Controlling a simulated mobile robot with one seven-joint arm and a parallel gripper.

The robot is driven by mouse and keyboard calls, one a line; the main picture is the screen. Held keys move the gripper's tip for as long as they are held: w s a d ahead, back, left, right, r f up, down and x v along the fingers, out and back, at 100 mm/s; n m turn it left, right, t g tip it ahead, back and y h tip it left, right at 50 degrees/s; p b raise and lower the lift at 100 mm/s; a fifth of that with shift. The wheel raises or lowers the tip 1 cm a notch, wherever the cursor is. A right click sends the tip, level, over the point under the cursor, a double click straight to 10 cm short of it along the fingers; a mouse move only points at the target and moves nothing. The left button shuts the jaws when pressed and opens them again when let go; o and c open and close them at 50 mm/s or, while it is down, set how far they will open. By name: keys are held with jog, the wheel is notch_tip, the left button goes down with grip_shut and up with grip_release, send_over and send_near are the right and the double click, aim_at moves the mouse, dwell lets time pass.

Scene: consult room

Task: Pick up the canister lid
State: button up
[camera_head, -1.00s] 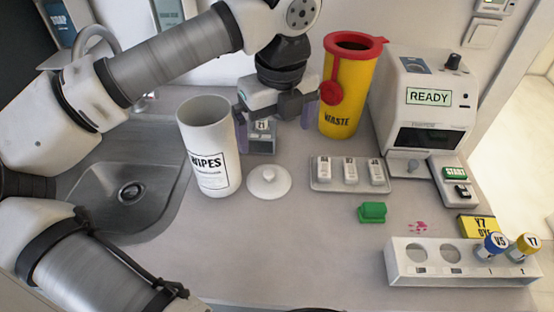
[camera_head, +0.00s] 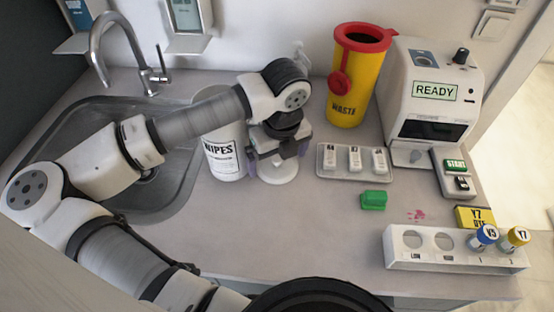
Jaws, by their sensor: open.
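The canister lid (camera_head: 279,172) is a white round disc lying flat on the counter, just right of the wipes canister (camera_head: 223,158). The canister is white, upright and labelled WIPES; my arm hides its top. My gripper (camera_head: 275,165) points down over the lid, with its fingers on either side of the lid's middle. It is open. The gripper hides the lid's knob and back part, and I cannot tell whether the fingers touch the lid.
A yellow waste bin (camera_head: 355,85) stands behind right. A tray (camera_head: 353,174) with several small labelled packs, a green block (camera_head: 373,200) and a white tube rack (camera_head: 454,255) are to the right. A sink (camera_head: 125,192) is left. The front counter is clear.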

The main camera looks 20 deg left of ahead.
jog(key=shift+f, duration=0.25)
jog(key=c, duration=0.8)
jog(key=shift+r, duration=0.1)
